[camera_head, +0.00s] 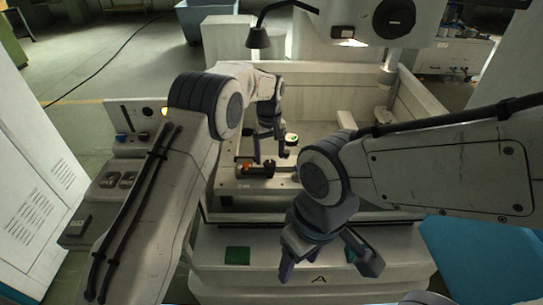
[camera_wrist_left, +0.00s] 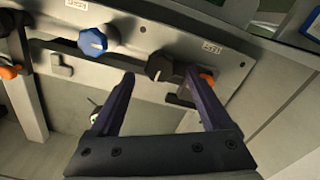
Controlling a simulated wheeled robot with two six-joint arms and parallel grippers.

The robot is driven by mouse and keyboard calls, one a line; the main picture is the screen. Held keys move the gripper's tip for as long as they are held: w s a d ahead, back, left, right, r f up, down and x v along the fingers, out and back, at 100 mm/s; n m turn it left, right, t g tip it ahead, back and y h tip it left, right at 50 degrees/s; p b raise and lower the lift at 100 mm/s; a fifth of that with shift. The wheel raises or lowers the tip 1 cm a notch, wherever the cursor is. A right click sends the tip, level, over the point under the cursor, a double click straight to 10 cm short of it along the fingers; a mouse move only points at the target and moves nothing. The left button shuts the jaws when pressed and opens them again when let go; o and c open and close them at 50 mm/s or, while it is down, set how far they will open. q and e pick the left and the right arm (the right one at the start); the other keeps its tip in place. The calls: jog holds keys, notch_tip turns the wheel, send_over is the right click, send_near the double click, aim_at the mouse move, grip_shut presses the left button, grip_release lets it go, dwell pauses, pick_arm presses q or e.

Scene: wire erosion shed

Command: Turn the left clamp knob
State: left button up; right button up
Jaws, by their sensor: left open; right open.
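A black knob (camera_head: 269,168) stands beside an orange part (camera_head: 246,166) at the left end of the fixture plate. My left gripper (camera_head: 270,156) is open and empty, pointing down close above the knob. Contact cannot be told. A blue knob (camera_wrist_left: 92,41) is farther along the plate. My right gripper (camera_head: 326,268) is open and empty over the bench front, low in the head view.
Another orange part (camera_wrist_left: 10,72) is at the left edge. A lamp (camera_head: 258,38) hangs behind. A control panel (camera_head: 115,180) stands left. My right arm hides the plate's right side.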

aim_at(270, 166)
pick_arm(q)
jog(key=shift+f+p, duration=0.3)
jog(key=shift+f, duration=1.05)
grip_shut()
jog(key=shift+m+b, duration=0.3)
jog(key=shift+m, duration=1.3)
jog(key=shift+r, duration=0.1)
grip_release()
